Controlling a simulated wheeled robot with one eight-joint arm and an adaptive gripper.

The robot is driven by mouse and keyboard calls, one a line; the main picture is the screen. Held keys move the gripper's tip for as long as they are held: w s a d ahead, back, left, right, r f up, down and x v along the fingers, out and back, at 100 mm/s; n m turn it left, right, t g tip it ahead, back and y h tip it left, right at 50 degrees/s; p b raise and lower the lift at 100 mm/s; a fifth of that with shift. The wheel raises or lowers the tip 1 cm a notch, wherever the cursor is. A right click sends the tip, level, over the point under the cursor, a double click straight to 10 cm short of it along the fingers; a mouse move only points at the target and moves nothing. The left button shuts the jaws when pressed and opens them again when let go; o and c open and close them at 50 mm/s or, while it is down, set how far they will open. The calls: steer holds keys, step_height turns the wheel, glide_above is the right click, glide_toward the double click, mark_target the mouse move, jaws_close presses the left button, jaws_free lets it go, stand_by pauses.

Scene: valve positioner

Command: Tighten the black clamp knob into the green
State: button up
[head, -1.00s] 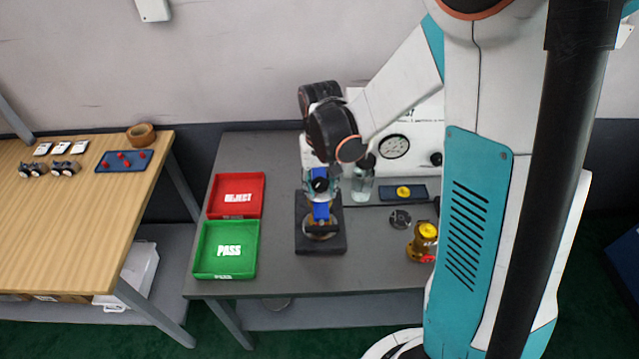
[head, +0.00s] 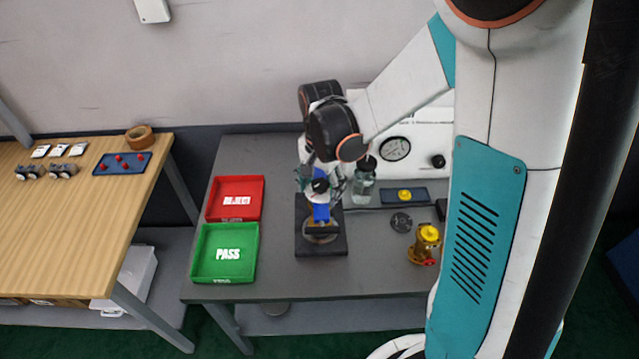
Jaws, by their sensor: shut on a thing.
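My gripper (head: 320,186) points down over a blue part (head: 321,212) on a black fixture base (head: 335,244) on the grey table. A round metallic piece (head: 320,232) sits on the base below the blue part. The jaws are shut around a small black knob at the top of the blue part, mostly hidden by the fingers and wrist. I cannot make out a green mark on the fixture.
A red REJECT tray (head: 259,200) and a green PASS tray (head: 197,268) lie left of the fixture. A clear bottle (head: 363,184) stands close on the right. A brass valve (head: 425,240) with a yellow top, a black disc (head: 401,222) and a white gauge panel (head: 420,150) are further right.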

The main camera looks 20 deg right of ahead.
steer(key=n+b, duration=0.1)
steer(key=n, duration=0.5)
steer(key=shift+n, duration=0.3)
steer(key=n, duration=0.4)
steer(key=shift+n+b, duration=0.3)
steer(key=shift+n, duration=0.1)
steer(key=n, duration=0.2)
steer(key=shift+s+n, duration=0.1)
steer(key=shift+n, duration=0.2)
steer(key=shift+o, duration=0.4)
steer(key=shift+s, duration=0.2)
jaws_close()
